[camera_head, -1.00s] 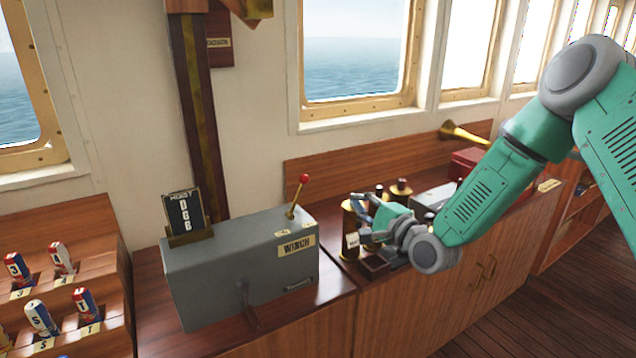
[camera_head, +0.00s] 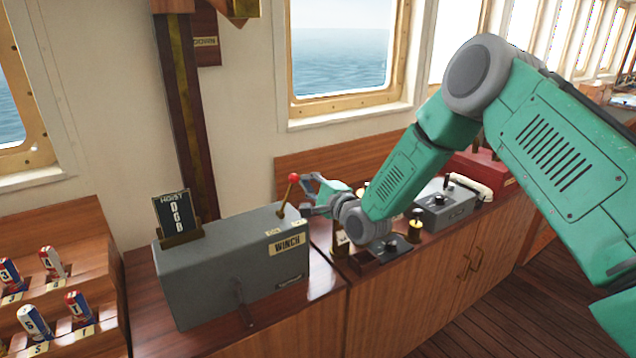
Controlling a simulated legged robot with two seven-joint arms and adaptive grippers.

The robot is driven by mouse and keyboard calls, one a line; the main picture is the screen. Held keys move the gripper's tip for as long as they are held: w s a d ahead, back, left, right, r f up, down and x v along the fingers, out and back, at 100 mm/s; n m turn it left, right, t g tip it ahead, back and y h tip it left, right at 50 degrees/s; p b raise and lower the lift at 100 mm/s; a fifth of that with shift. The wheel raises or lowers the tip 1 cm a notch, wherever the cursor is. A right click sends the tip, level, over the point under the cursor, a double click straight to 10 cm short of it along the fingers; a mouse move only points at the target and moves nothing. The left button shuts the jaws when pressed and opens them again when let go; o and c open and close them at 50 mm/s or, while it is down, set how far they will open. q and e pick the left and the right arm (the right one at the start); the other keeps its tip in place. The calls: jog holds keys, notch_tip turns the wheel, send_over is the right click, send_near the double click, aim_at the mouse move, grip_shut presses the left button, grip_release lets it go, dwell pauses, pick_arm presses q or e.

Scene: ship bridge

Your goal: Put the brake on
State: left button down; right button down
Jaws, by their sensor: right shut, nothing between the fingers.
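The grey winch box (camera_head: 225,275) sits on the wooden counter, with a "WINCH" label (camera_head: 287,244) on its front. A lever with a red ball knob (camera_head: 293,177) stands on its top right end, leaning slightly right. A second, dark lever (camera_head: 243,305) hangs low on the front. My right gripper (camera_head: 307,195) is shut and empty, just right of the red-knobbed lever; I cannot tell whether it touches it. Small labels sit by the lever's base, too small to read surely. My left gripper is not in view.
A "HOIST" display board (camera_head: 174,213) stands on the box's left end. Brass-topped devices, a grey control box (camera_head: 445,205) and a red box (camera_head: 484,170) stand right of the winch.

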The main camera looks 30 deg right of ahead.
jog(key=shift+a+f, duration=0.1)
dwell(0.5)
jog(key=shift+a+r+n, duration=0.35)
jog(key=shift+n, duration=0.25)
jog(key=a+r+n+b, duration=0.1)
jog(key=a+n+b, duration=0.1)
jog(key=a+n, duration=0.5)
jog(key=shift+a+r+n+g, duration=0.3)
jog(key=shift+a+r+n, duration=0.1)
jog(key=shift+a, duration=0.25)
jog(key=shift+s+f, duration=0.1)
jog(key=shift+s, duration=0.05)
